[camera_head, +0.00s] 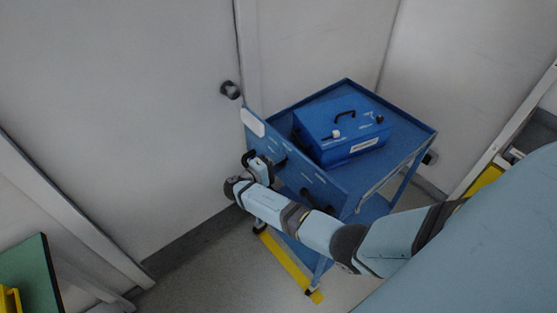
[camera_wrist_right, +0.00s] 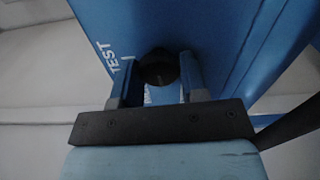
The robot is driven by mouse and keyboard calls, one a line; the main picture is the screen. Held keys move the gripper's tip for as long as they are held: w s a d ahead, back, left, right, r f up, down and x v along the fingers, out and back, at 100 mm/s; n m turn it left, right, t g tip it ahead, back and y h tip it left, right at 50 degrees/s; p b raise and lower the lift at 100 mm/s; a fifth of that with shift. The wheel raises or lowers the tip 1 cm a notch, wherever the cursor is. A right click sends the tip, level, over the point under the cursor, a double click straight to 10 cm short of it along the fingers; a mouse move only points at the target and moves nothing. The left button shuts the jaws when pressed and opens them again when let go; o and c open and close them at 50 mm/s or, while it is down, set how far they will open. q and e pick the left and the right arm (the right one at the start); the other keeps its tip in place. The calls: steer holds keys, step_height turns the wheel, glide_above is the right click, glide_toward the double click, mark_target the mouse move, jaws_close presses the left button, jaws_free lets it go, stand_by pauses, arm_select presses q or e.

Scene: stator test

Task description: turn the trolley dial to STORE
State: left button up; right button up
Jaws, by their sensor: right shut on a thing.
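The blue trolley (camera_head: 410,152) stands in the corner, its upright side panel (camera_head: 310,178) facing my right arm. My right gripper (camera_head: 272,164) is at that panel. In the right wrist view my right gripper (camera_wrist_right: 158,78) is shut on the dark round dial (camera_wrist_right: 159,66), one finger on each side. The word TEST is printed on the blue panel left of the dial. A white mark below the dial is mostly hidden by the fingers, and the dial's pointer cannot be made out. STORE cannot be read. My left gripper is not in view.
A blue case (camera_head: 345,130) with a black handle sits on the trolley top. A dark door knob (camera_head: 230,90) is on the pale wall behind. A yellow strip (camera_head: 288,264) lies on the floor below the trolley. A green board (camera_head: 30,275) is at lower left.

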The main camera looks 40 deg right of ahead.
steer(key=n+p, duration=0.1)
steer(key=n, duration=0.3)
steer(key=shift+f+n+p, duration=0.1)
steer(key=shift+n+p, duration=0.25)
steer(key=shift+n, duration=0.05)
stand_by(0.4)
steer(key=o, duration=0.9)
steer(key=s+a+b, duration=0.1)
steer(key=a+b, duration=0.2)
steer(key=a, duration=1.1)
steer(key=shift+b, duration=0.35)
steer(key=shift+s+d, duration=0.1)
